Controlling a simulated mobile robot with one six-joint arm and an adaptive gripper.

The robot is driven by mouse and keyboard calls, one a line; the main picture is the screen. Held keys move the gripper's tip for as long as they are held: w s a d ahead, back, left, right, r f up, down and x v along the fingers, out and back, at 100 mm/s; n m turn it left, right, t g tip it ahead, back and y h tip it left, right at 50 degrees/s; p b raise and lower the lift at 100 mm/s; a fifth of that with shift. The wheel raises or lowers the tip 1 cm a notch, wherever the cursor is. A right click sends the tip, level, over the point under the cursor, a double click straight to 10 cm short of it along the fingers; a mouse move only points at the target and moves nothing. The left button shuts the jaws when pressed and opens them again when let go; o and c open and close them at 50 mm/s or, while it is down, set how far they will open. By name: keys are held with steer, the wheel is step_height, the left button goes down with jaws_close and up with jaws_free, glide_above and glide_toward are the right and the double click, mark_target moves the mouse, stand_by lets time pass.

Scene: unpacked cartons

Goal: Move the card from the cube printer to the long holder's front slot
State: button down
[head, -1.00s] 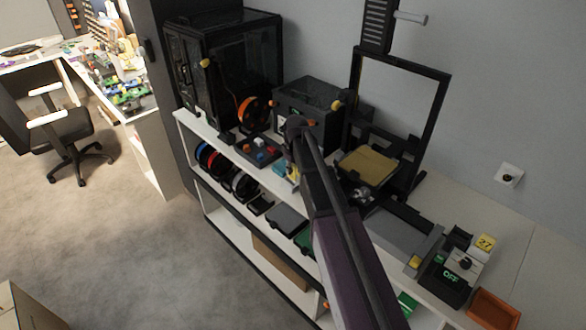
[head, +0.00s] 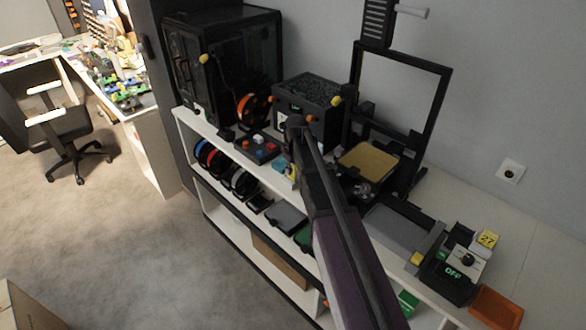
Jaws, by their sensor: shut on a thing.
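The cube printer seems to be the large black box with clear panels (head: 225,60) at the back left of the shelf top. My gripper (head: 292,150) is at the far end of my arm, in front of a smaller black box. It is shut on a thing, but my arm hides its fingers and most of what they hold. A small pale yellow piece (head: 291,172) shows beside the arm; I cannot tell whether it is the card. I cannot pick out the long holder or its front slot with certainty.
The smaller black box (head: 308,98) has a speckled top. An open-frame printer with a tan bed (head: 368,160) stands right of my arm. A dark tray with coloured pieces (head: 240,150) lies left. A device reading OFF (head: 452,272) and an orange bin (head: 495,306) are at right.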

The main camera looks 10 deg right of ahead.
steer(key=shift+f+b, duration=0.85)
steer(key=shift+f, duration=0.1)
steer(key=c, duration=0.6)
jaws_free()
steer(key=shift+c, duration=0.2)
step_height(320, 180, up, 9)
steer(key=p, duration=0.9)
steer(key=shift+s, duration=0.1)
steer(key=shift+r+p, duration=0.6)
